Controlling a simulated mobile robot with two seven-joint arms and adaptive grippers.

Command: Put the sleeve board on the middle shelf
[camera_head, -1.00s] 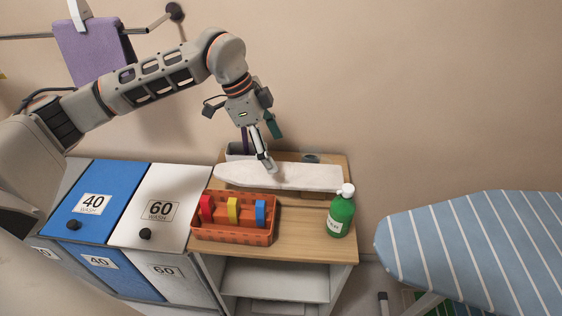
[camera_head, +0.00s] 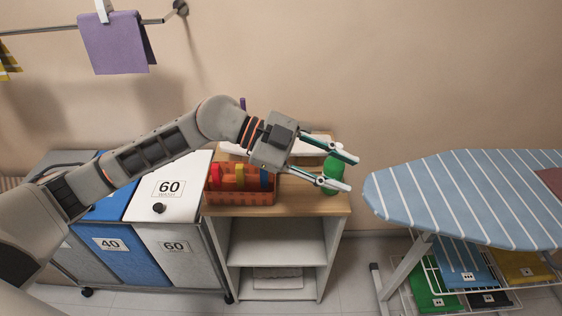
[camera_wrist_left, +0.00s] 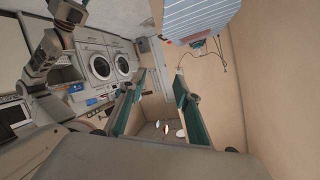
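The white sleeve board (camera_head: 316,146) lies at the back of the wooden top of a shelf unit (camera_head: 335,205). My left arm and gripper hide its middle. The middle shelf (camera_head: 278,252) below is white, and what shows of it is empty. My left gripper (camera_head: 342,172) is above the unit's right part, pointing right, with its fingers spread and nothing between them. It overlaps the green bottle (camera_head: 333,168) in the head view. The spread fingers also show in the left wrist view (camera_wrist_left: 155,98). My right gripper is not clearly seen.
An orange basket (camera_head: 240,197) with coloured items stands on the top's left part. Folded cloth (camera_head: 277,278) lies on the bottom shelf. Laundry bins (camera_head: 165,220) stand left, and a striped ironing board (camera_head: 450,195) stands right. The floor in front of the unit is clear.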

